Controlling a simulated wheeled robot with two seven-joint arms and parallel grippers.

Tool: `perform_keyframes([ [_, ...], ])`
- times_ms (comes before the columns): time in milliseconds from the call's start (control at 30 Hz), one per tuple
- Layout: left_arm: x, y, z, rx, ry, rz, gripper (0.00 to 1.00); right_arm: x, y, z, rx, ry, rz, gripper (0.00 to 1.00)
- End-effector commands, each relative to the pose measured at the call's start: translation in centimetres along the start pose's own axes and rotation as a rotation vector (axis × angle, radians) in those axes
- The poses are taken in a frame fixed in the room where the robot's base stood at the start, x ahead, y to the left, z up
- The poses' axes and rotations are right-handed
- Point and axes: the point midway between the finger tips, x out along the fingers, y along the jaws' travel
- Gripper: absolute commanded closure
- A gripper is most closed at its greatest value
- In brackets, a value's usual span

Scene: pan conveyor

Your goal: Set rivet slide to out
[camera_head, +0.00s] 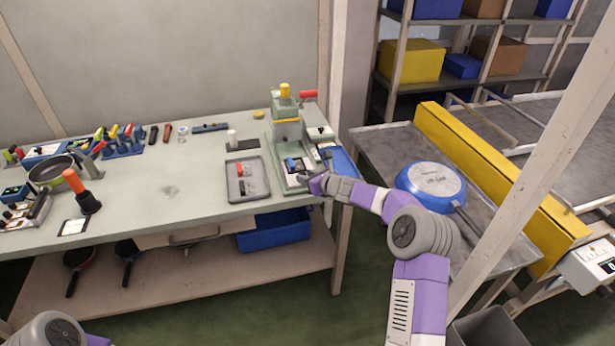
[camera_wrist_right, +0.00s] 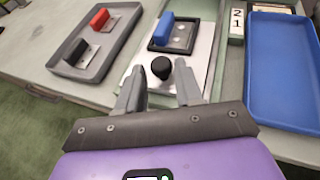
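The rivet slide (camera_wrist_right: 195,50) is a pale metal plate at the front of the green press (camera_head: 285,130). A blue piece in a black-framed nest (camera_wrist_right: 163,29) sits on the plate, and it also shows in the head view (camera_head: 293,164). A black round knob (camera_wrist_right: 161,68) stands at the slide's near end. My right gripper (camera_wrist_right: 158,80) is open, with its two fingers apart, one on either side of the knob's near side; I cannot tell whether they touch it. My left gripper is out of view.
A grey tray (camera_head: 232,188) with red and black handles lies left of the press. A blue bin (camera_wrist_right: 285,90) is close on the right. A blue pan (camera_head: 430,182) lies on the conveyor table. Tools crowd the bench's left; its middle is mostly clear.

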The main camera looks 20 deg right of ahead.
Motion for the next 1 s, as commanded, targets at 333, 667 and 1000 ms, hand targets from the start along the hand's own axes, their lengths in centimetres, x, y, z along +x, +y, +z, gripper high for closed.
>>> perform_keyframes([
  [333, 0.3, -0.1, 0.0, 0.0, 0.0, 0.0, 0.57, -1.5, -0.1, 0.1, 0.001, -0.003, -0.002, 0.64],
  [667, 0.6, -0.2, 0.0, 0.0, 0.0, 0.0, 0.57, -6.4, -0.1, 0.1, -0.001, -0.001, -0.002, 0.64],
  [1000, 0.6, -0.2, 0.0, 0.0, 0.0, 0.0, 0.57, -7.7, 0.0, 0.0, 0.0, -0.001, -0.001, 0.64],
])
